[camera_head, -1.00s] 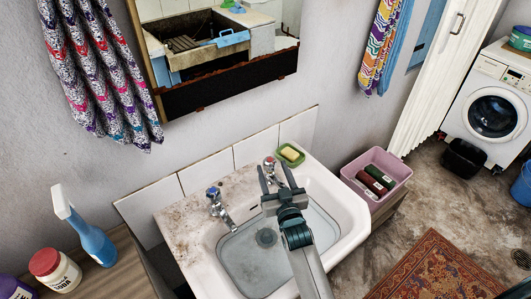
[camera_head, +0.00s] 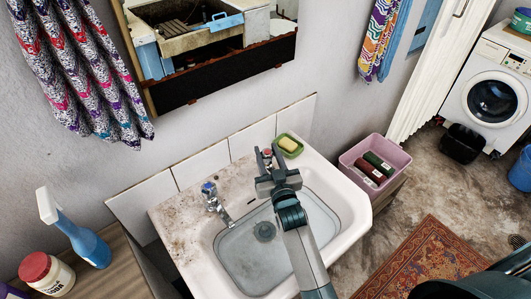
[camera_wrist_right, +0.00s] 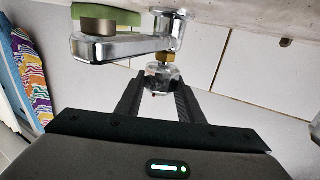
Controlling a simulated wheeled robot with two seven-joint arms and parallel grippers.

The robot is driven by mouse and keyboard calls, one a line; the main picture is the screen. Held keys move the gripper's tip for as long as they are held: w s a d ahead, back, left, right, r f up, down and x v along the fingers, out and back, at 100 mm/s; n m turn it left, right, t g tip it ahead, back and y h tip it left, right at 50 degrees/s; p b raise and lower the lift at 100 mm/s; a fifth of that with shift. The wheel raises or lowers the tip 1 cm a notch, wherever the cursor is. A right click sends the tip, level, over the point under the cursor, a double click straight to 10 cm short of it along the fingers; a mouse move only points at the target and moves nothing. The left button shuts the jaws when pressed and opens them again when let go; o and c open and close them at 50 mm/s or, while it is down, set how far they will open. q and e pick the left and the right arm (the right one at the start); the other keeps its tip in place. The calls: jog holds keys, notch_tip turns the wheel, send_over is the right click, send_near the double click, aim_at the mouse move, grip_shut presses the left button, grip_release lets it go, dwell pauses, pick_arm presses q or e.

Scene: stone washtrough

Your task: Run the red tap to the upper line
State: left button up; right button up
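The red tap (camera_head: 267,153) stands at the back right of the white basin (camera_head: 352,205). My right gripper (camera_head: 267,157) is at it, fingers open on either side of its knob. In the right wrist view the clear knob (camera_wrist_right: 160,80) lies between the two fingertips (camera_wrist_right: 159,88), with narrow gaps visible. The chrome spout (camera_wrist_right: 125,47) shows there too, and no stream of water is visible. The blue tap (camera_head: 212,198) stands to the left. The basin floor with its dark drain (camera_head: 264,231) shows; I cannot make out a marked line. My left gripper is not in view.
A green soap dish (camera_head: 290,146) sits just right of the red tap. A pink bin (camera_head: 355,163) with bottles stands right of the basin. A blue spray bottle (camera_head: 85,244) and a red-lidded jar (camera_head: 48,277) stand at the left. A tiled splashback (camera_head: 205,165) is close behind the taps.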

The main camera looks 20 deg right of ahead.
jog(key=shift+r+y, duration=0.1)
jog(key=shift+y, duration=0.2)
jog(key=shift+r+n+y+p, duration=0.1)
jog(key=shift+n+y+p, duration=0.35)
jog(key=shift+n+y, duration=0.55)
jog(key=shift+y, duration=0.3)
jog(key=shift+y+p, duration=0.3)
jog(key=shift+n+y, duration=0.5)
jog(key=shift+y, duration=0.1)
jog(key=shift+a, duration=0.1)
jog(key=o, duration=1.1)
jog(key=shift+c, duration=0.2)
jog(key=shift+w, duration=0.1)
